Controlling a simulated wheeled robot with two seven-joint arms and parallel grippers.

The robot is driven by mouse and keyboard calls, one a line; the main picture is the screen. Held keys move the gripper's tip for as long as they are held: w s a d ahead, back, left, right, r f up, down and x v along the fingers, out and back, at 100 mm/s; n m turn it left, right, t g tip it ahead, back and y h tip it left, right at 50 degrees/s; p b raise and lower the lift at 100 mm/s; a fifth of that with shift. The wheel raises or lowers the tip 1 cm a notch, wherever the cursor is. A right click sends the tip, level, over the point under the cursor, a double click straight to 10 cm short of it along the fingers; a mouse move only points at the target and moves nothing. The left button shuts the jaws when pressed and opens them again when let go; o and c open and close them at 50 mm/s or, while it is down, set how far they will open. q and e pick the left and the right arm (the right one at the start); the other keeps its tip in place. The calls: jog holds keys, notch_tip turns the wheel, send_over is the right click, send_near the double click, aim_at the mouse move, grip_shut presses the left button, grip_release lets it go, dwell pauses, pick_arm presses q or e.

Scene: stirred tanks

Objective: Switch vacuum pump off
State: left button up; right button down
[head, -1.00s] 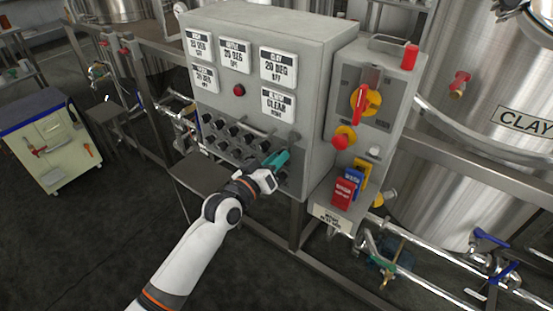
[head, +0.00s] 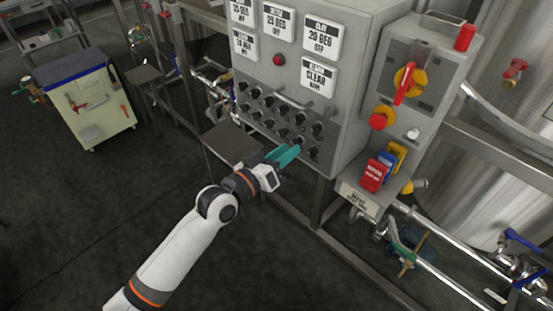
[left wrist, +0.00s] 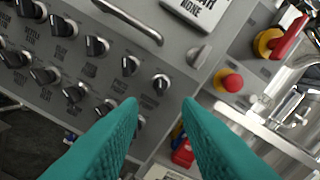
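The grey control panel (head: 352,110) carries rows of black rotary knobs with silver pointers; several show large in the left wrist view, one of them (left wrist: 161,84) just beyond my fingertips. The knob labels are too small or blurred to tell which one is the vacuum pump's. My left gripper (head: 294,152) has teal fingers and is in front of the lower right of the knob rows. In the left wrist view the gripper (left wrist: 160,104) is open, with nothing between its fingers. The fingers hide part of the lower knobs. My right gripper is not in view.
A metal handle bar (left wrist: 128,20) sticks out above the knobs. To the right is a box with a red-and-yellow switch (head: 408,82), a red button (head: 381,119) and red and blue tags (head: 374,175). A shelf (head: 232,143) juts out left of the gripper.

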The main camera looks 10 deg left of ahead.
pick_arm(q)
jog(key=shift+v, duration=1.45)
jog(key=a+f+n+g+y, duration=0.1)
jog(key=a+f+y, duration=0.15)
jog(key=f, duration=0.65)
jog(key=a+f+g+y, duration=0.1)
jog(key=a+f+y, duration=0.15)
jog(key=f, duration=0.75)
jog(key=s+a+f+g+y, duration=0.1)
jog(key=s+a+f+g, duration=0.15)
jog(key=f, duration=0.55)
jog(key=s+a+f+g+y, duration=0.1)
jog(key=s+a+f+y, duration=0.2)
jog(key=f, duration=0.6)
jog(key=s+a+f+g, duration=0.3)
jog(key=s+a+f, duration=0.1)
jog(key=s+f, duration=1)
jog(key=s+a+f+m+g, duration=0.1)
jog(key=s+f, duration=0.3)
jog(key=s, duration=0.8)
jog(key=s+a+f+m+g+y, duration=0.1)
jog(key=s+f+g, duration=0.2)
jog(key=s, duration=0.9)
jog(key=shift+s+f+g+y, duration=0.3)
jog(key=shift+f+g, duration=0.1)
jog(key=shift+g, duration=0.15)
